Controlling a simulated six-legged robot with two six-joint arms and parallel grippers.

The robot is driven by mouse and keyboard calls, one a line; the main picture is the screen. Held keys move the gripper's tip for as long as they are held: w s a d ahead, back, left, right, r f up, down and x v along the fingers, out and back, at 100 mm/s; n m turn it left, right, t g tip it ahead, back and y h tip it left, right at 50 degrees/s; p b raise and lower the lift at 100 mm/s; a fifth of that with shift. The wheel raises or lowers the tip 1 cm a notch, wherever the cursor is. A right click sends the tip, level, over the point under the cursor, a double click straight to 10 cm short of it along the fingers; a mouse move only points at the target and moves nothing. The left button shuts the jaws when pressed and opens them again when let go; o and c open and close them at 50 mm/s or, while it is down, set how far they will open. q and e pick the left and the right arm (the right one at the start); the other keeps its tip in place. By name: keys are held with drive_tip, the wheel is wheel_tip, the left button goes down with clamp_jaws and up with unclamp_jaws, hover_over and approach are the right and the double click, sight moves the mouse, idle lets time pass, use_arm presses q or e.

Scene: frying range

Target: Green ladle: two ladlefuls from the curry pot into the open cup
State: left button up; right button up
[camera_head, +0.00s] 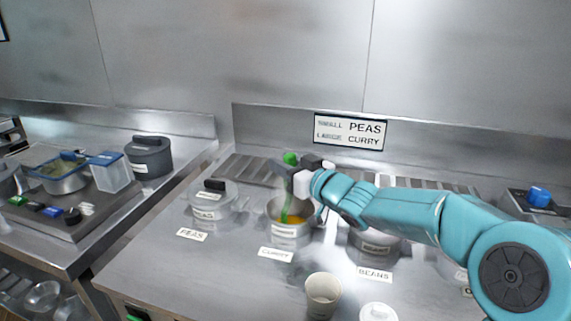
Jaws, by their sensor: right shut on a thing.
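My right gripper (296,178) is shut on the green ladle (285,203) and holds it upright over the curry pot. The ladle's lower end is down in the curry pot (289,232), which is open and shows orange-yellow curry inside. The ladle's bowl is hidden in the pot. The open cup (322,293) is white and stands on the counter in front and to the right of the pot; its inside looks empty, though the bottom is hard to see. My left gripper is not in view.
A lidded pot (209,203) stands left of the curry pot, behind the PEAS label (192,234). The BEANS pot (375,245) is to the right, partly under my arm. A white lidded cup (378,313) is near the front edge. A sign (349,131) hangs behind.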

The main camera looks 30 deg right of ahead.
wheel_tip(320, 180, up, 14)
drive_tip(key=p, duration=1.1)
drive_tip(key=shift+f+p, duration=0.2)
drive_tip(key=shift+p, duration=0.2)
